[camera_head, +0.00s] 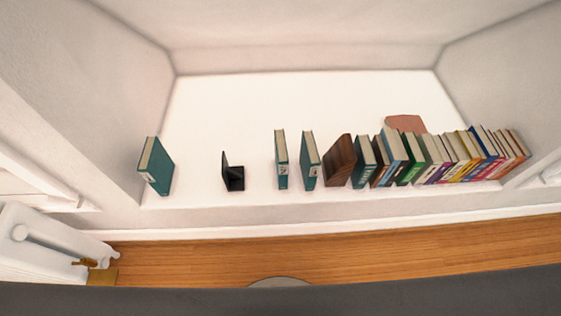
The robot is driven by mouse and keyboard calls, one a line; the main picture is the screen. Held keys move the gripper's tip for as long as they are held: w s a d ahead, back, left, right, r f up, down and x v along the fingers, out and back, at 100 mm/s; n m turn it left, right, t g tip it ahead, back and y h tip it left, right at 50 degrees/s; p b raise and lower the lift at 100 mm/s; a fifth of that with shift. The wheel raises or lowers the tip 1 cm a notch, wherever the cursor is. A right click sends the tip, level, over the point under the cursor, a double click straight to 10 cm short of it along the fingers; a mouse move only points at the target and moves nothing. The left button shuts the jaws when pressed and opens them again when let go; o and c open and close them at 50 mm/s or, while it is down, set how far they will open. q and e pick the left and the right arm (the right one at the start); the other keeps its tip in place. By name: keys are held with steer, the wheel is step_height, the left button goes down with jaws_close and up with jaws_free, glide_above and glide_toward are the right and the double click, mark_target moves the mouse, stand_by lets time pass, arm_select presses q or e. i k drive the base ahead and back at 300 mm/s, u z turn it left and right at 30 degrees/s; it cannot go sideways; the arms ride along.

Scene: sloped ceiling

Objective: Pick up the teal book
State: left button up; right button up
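Several teal books stand upright on a white ledge in the head view. One teal book (157,168) stands alone at the far left, leaning slightly. Two more teal books, one (281,160) near the middle and one (310,161) just right of it, stand close together with a small gap. A darker teal book (365,162) stands further right, beside a brown wooden block. The frame does not show which teal book is meant. Neither of my grippers is in view.
A black bookend (233,173) stands between the far-left book and the middle pair. A wooden block (339,161) and a tight row of mixed books (455,157) fill the right. A brown object (405,123) lies behind the row. The white ledge (290,100) is clear at the back.

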mark_target(282, 159)
steer(key=k, duration=0.5)
steer(key=z, duration=2.35)
steer(key=i, duration=1.7)
steer(key=u, duration=2.35)
